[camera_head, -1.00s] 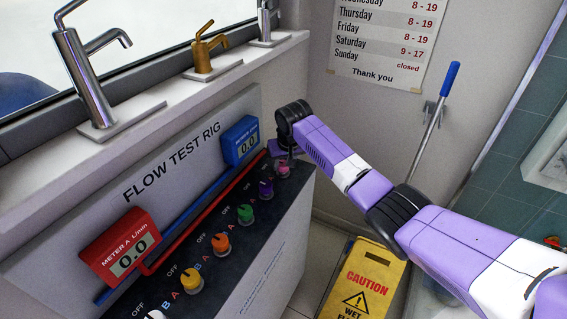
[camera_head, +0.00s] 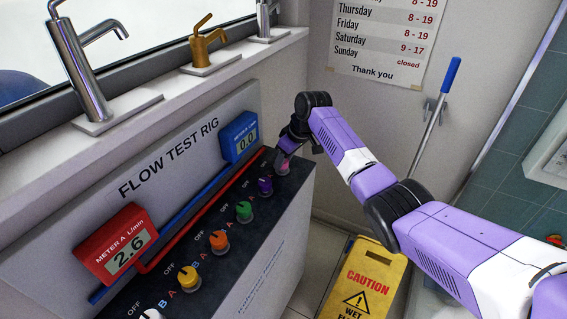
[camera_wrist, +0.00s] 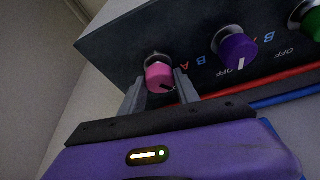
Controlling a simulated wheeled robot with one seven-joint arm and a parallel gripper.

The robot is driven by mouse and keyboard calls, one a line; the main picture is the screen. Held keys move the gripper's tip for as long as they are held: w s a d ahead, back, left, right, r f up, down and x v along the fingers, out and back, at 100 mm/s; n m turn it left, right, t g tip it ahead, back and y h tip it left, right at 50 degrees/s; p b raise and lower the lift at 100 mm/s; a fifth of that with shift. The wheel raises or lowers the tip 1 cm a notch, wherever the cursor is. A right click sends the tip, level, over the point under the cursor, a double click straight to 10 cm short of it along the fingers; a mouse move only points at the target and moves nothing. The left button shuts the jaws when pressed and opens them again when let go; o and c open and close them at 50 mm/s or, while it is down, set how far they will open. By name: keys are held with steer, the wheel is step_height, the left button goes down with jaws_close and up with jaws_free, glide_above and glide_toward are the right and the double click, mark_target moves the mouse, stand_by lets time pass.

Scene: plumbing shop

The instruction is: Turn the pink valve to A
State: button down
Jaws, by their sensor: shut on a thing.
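The pink valve (camera_wrist: 159,77) is the end knob of the row on the flow test rig. In the wrist view my gripper (camera_wrist: 160,90) has one finger on each side of it and is shut on it. In the head view the pink valve (camera_head: 282,163) is partly hidden by my gripper (camera_head: 285,150). The red meter A (camera_head: 117,243) reads 2.6. The blue meter B (camera_head: 240,138) reads 0.0.
Purple (camera_head: 265,186), green (camera_head: 244,211), orange (camera_head: 219,241), yellow (camera_head: 189,280) and white (camera_head: 152,314) knobs line the rig's dark top. Taps stand on the ledge behind. A yellow caution sign (camera_head: 362,282) stands on the floor to the right.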

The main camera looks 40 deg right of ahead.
steer(key=n+y+b, duration=0.1)
steer(key=n+b, duration=0.1)
steer(key=n, duration=0.1)
steer(key=shift+w+d+f+b, duration=0.1)
steer(key=shift+f+b, duration=0.05)
steer(key=shift+b, duration=0.25)
steer(key=shift+n+g+y+b, duration=0.4)
steer(key=shift+n+b, duration=0.35)
steer(key=shift+n, duration=0.15)
steer(key=shift+r, duration=0.2)
steer(key=c, duration=0.9)
jaws_free()
steer(key=b+v, duration=0.1)
steer(key=v, duration=0.6)
steer(key=shift+r, duration=0.4)
steer(key=shift+s+d+f, duration=0.1)
steer(key=shift+s+d, duration=0.05)
steer(key=shift+s, duration=0.05)
